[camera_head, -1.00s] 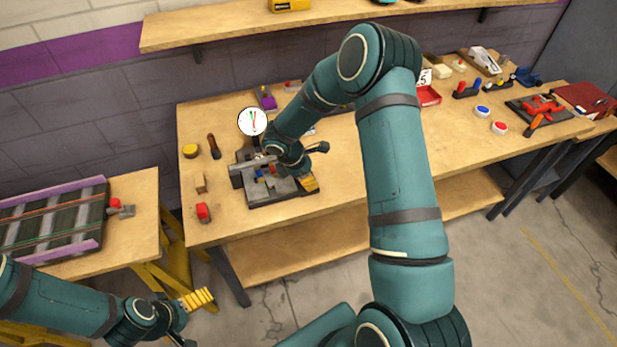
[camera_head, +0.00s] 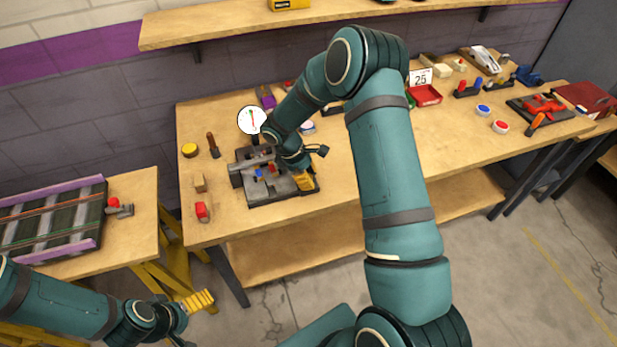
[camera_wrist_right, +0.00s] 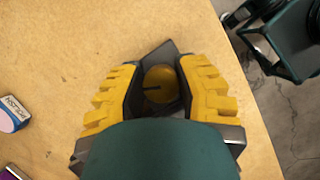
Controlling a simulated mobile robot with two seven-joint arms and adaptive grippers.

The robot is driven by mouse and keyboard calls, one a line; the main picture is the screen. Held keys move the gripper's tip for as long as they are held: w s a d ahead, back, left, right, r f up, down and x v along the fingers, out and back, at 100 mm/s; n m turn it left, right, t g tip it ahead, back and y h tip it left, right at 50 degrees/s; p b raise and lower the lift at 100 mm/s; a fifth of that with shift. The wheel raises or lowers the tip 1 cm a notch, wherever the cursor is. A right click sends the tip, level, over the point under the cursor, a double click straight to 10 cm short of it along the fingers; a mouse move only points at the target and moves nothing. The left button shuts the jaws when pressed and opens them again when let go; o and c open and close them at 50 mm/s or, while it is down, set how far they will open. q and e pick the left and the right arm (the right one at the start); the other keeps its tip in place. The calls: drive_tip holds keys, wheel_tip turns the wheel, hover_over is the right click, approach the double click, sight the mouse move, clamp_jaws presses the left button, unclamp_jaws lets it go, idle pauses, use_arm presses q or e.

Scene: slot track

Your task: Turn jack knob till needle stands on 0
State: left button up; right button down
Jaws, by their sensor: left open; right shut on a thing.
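The jack (camera_head: 262,196) is a dark grey metal fixture with small blue and red parts on the wooden bench. A round white dial (camera_head: 252,120) with a thin red needle stands behind it. The needle is near upright; the scale is too small to read. My right gripper (camera_head: 304,181) is at the jack's right end. In the right wrist view the round yellow jack knob (camera_wrist_right: 158,84), with a dark line on its face, sits between the yellow fingers, which are shut on it. My left gripper (camera_head: 197,300) is open and empty, low at the left, away from the bench.
A red-topped block (camera_head: 202,212), a wooden block (camera_head: 200,183), a yellow round piece (camera_head: 190,150) and a dark-handled tool (camera_head: 213,146) lie left of the jack. A red tray (camera_head: 425,95) and a card reading 25 (camera_head: 421,78) stand to the right.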

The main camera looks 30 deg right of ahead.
drive_tip(key=shift+m+g+y, duration=0.4)
drive_tip(key=shift+m, duration=1)
drive_tip(key=shift+s, duration=0.1)
drive_tip(key=c, duration=0.6)
unclamp_jaws()
drive_tip(key=shift+f, duration=0.1)
drive_tip(key=v, duration=1.2)
